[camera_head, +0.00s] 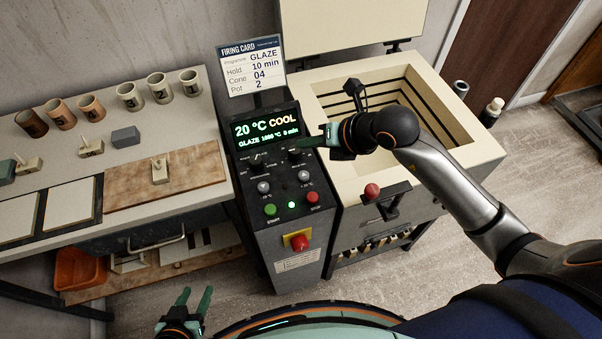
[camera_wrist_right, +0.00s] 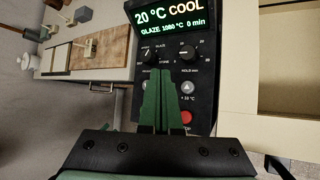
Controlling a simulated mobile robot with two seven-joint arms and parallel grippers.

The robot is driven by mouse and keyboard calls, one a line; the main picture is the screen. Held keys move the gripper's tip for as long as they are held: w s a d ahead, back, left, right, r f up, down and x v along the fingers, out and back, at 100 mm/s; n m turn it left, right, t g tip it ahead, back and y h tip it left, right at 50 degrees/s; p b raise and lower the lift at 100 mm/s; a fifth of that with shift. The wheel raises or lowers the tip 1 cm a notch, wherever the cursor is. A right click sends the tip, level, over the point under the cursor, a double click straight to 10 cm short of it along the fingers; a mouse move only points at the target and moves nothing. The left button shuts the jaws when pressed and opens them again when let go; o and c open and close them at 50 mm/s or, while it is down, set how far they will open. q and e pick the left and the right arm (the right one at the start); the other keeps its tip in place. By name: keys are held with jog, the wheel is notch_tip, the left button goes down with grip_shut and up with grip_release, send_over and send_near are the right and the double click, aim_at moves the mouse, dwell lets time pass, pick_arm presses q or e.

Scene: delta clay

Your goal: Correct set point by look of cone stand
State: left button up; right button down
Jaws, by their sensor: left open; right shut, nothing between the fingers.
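The control panel (camera_head: 280,175) stands left of the open kiln (camera_head: 470,140). Its display (camera_head: 266,128) reads 20 °C COOL, with a GLAZE line below; in the right wrist view the display (camera_wrist_right: 170,20) shows 1080 °C and 0 min. A firing card (camera_head: 252,66) above reads GLAZE, hold 10 min, cone 04, pot 2. A cone stand (camera_head: 160,174) sits on the brown board; another (camera_head: 90,149) is behind it. My right gripper (camera_head: 306,142) is shut and empty over the panel; in its wrist view the fingertips (camera_wrist_right: 160,74) overlap the panel between two knobs. My left gripper (camera_head: 196,298) is open, low in front.
The panel has a +10 °C button (camera_wrist_right: 187,89), a green start button (camera_head: 271,209), a red stop button (camera_head: 313,197) and a large red emergency knob (camera_head: 298,242). Several cups (camera_head: 130,96) line the worktable's back. An orange bin (camera_head: 78,268) is below.

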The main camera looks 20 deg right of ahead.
jog(key=shift+f, duration=0.1)
jog(key=b, duration=0.7)
send_over(307, 178)
notch_tip(307, 178, down, 8)
jog(key=shift+r, duration=0.1)
jog(key=shift+f, duration=0.4)
dwell(0.9)
dwell(0.5)
jog(key=shift+f+b, duration=0.45)
